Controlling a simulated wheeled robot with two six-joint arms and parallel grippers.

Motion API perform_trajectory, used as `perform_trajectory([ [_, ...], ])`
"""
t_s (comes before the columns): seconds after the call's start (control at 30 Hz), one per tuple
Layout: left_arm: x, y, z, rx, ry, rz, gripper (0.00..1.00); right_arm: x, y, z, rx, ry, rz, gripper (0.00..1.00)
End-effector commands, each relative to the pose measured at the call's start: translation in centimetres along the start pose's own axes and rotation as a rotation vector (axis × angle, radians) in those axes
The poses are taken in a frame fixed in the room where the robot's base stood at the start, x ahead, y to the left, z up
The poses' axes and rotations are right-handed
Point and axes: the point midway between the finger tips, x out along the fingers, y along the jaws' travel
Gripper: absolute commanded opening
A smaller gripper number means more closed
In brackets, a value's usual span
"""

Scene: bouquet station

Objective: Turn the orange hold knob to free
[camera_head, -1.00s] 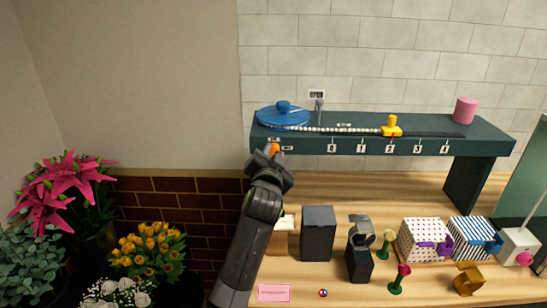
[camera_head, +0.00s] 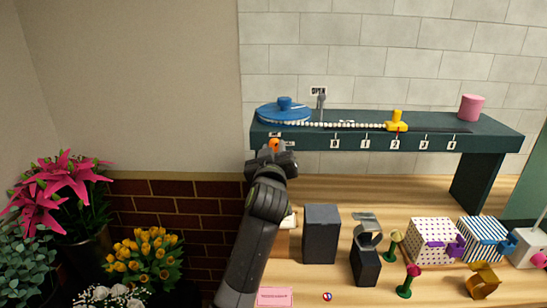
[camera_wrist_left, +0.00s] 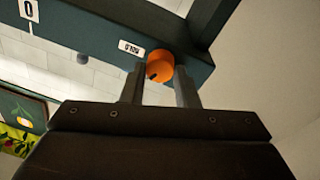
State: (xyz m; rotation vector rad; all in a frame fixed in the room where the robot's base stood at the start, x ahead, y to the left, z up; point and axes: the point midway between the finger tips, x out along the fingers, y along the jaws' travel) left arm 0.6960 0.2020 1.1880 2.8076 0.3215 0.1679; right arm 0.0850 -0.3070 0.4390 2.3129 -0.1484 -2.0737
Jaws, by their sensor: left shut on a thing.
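The orange hold knob (camera_head: 274,145) is on the front face of the dark green raised shelf (camera_head: 430,143), near its left end. My left gripper (camera_head: 272,154) reaches up to it from below. In the left wrist view the orange knob (camera_wrist_left: 160,65) sits between the tips of the two fingers (camera_wrist_left: 160,82), which are shut on it. A dark mark shows on the knob's lower left. A white label reading HOLD (camera_wrist_left: 131,48) is beside the knob. My right gripper is not in view.
On the shelf are a blue disc (camera_head: 283,114), a yellow slider (camera_head: 396,120) on a beaded line and a pink cylinder (camera_head: 471,107). Below stand a dark box (camera_head: 321,233), a dotted box (camera_head: 432,241) and a striped box (camera_head: 484,239). Flowers (camera_head: 70,185) fill the left.

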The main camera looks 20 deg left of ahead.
Motion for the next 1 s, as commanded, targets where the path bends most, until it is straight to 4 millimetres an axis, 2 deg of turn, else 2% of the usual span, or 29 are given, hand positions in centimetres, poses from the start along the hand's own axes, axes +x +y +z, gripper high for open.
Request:
perform_trajectory([
  [0.1, 0.0, -0.1, 0.2, -0.106, 0.009, -0.005, 0.05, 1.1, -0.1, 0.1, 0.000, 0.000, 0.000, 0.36],
  [0.5, 0.0, 0.0, 0.2, -0.380, 0.025, -0.022, 0.05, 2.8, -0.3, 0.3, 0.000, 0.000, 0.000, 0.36],
  [1.0, 0.0, 0.1, 0.0, -0.478, 0.031, -0.027, 0.05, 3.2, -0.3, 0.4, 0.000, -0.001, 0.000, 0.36],
])
